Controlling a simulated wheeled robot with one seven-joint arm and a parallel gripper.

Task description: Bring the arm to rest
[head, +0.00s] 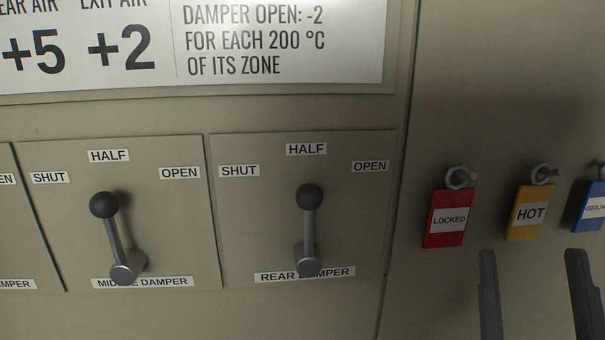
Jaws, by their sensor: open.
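My gripper (532,252) shows at the lower right as two dark fingers pointing up, spread apart with nothing between them. The fingertips are just below the hanging tags, in front of the beige panel. The rest of my arm is out of view. Whether the fingers touch the panel cannot be told.
The middle damper lever (113,235) and rear damper lever (309,228) point up, roughly towards HALF. A red LOCKED tag (449,218), a yellow HOT tag (528,213) and a blue tag (590,207) hang on hooks near my fingertips. A printed sign (283,75) is above.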

